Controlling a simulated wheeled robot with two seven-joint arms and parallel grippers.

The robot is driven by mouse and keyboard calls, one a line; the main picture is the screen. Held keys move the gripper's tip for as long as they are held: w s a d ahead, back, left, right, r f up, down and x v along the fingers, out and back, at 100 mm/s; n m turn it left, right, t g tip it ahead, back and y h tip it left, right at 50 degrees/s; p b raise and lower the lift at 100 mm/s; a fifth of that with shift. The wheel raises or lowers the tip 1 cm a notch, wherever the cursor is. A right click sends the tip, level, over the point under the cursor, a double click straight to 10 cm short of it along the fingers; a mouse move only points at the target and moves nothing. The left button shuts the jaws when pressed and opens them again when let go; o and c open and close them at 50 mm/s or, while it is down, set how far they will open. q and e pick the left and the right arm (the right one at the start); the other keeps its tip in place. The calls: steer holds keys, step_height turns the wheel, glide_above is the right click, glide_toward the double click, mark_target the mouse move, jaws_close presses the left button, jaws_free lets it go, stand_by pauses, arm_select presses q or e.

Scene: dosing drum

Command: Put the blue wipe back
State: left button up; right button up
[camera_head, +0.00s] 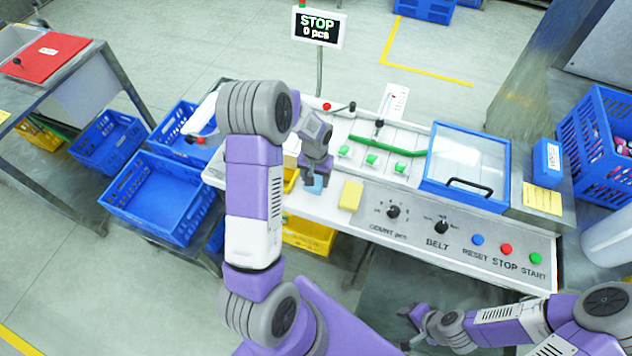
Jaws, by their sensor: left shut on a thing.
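The blue wipe (313,188) is a small light blue piece at the front left of the machine's white top. My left gripper (315,181) points down and is shut on it. The gripper hides part of the wipe, and I cannot tell whether the wipe touches the surface. My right gripper (405,328) is low at the bottom, in front of the machine, empty with its fingers apart.
A yellow block (351,195) lies just right of the blue wipe. The control panel (470,238) has knobs and coloured buttons. A blue-framed clear lid (466,165) is closed. The display (318,27) reads STOP, 0 pcs. Blue crates (160,197) stand at left.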

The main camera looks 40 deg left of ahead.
mark_target(316, 179)
arm_select(q)
steer(key=shift+f, duration=1.6)
steer(key=shift+f+b, duration=0.2)
steer(key=shift+b, duration=0.1)
steer(key=o, duration=0.9)
steer(key=shift+o, duration=0.2)
steer(key=shift+r, duration=0.15)
